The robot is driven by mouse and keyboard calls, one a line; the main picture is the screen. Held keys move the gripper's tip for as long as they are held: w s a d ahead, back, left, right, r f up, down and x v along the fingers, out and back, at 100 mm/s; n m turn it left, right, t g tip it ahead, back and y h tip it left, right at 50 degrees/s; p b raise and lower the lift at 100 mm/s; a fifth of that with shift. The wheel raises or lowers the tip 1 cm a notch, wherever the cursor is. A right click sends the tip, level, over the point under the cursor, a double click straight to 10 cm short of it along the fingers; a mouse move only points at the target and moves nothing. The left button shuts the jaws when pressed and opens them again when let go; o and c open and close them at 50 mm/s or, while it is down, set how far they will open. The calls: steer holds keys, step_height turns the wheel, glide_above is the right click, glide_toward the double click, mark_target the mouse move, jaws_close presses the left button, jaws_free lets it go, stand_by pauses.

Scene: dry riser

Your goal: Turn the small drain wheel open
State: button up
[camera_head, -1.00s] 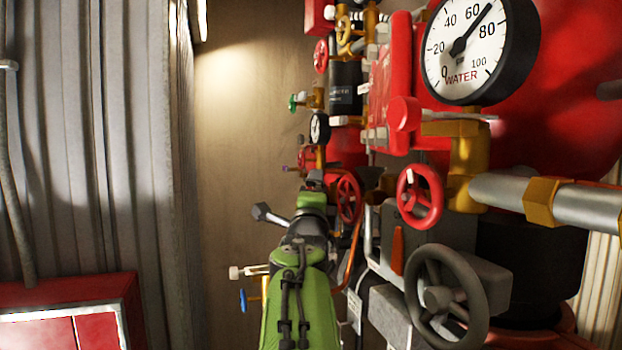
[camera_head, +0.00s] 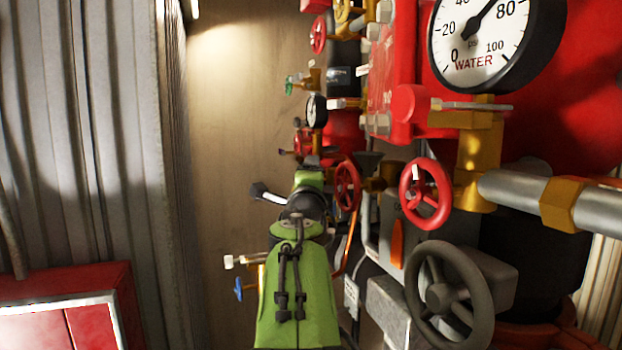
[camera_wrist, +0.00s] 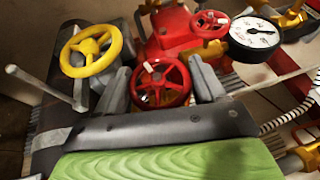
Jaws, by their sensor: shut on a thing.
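A small red handwheel (camera_wrist: 173,72) with a white tag sits between the two grey fingers of my gripper (camera_wrist: 161,84) in the wrist view. The fingers are shut on its rim from both sides. In the head view, my green arm reaches forward, and my gripper is mostly hidden behind its own wrist. A red handwheel (camera_head: 347,187) shows just right of the wrist there. I cannot tell whether it is the held one. No label naming the drain wheel is readable.
In the wrist view, a yellow handwheel (camera_wrist: 91,50) stands close left of my gripper, with another red handwheel (camera_wrist: 211,23) and a gauge (camera_wrist: 254,34) behind. In the head view, a larger red wheel (camera_head: 426,193), a grey wheel (camera_head: 440,296) and a water gauge (camera_head: 492,38) stand right. A red cabinet (camera_head: 95,285) is lower left.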

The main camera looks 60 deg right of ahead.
steer(key=o, duration=1)
steer(key=shift+c, duration=0.2)
steer(key=shift+a, duration=0.1)
steer(key=b+v, duration=0.4)
steer(key=v, duration=1.1)
steer(key=shift+s+a+b, duration=0.2)
steer(key=shift+a+b, duration=0.1)
steer(key=shift+b, duration=0.1)
steer(key=shift+f, duration=0.1)
